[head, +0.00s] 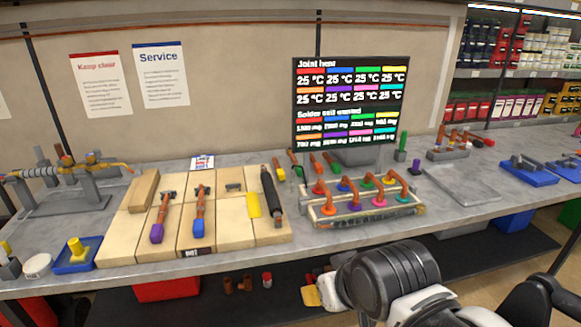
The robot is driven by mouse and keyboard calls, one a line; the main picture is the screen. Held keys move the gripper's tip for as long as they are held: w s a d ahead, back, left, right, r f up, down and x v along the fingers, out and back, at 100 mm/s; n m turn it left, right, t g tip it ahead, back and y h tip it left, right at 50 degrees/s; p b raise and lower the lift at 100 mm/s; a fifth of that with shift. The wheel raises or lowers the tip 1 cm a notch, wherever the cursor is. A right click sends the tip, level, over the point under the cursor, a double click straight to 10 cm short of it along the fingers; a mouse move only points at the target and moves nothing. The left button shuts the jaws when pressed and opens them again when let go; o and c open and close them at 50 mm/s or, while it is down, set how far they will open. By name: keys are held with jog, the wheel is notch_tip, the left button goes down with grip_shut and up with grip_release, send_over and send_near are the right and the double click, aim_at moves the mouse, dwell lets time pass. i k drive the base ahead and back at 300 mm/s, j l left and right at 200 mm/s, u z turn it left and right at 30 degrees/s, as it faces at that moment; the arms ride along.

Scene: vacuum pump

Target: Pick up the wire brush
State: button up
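I cannot pick out the wire brush for certain. Several slim tools with red, green and dark handles (315,164) lie at the back of the bench, left of and below the display. A long dark, rod-like tool (270,192) lies on the right end of the wooden boards, beside a yellow piece (253,205). My arm, with black and white links, rises at the bottom right of centre, in front of the bench edge. No gripper fingers can be made out, so whether my gripper holds anything is not shown.
The grey bench (462,205) carries wooden boards (235,233) with copper pipes, a rack of coloured pipe bends (325,217), the display (347,105) and blue trays (528,172). A pipe assembly (65,195) stands at the left. A dark lower shelf (220,310) runs underneath.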

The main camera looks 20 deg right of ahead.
aim_at(404, 134)
jog(key=i+l, duration=0.15)
jog(key=l, duration=0.3)
jog(key=i+l+u, duration=0.1)
jog(key=l, duration=0.3)
jog(key=i+l, duration=0.25)
jog(key=l, duration=0.2)
jog(key=i+l+u, duration=0.1)
jog(key=l, duration=0.35)
jog(key=i+l, duration=0.15)
jog(key=l, duration=0.3)
jog(key=i+l+u, duration=0.1)
jog(key=l, duration=0.35)
jog(key=i+l, duration=0.15)
jog(key=l, duration=0.35)
jog(key=i+l+u, duration=0.1)
jog(key=l, duration=0.35)
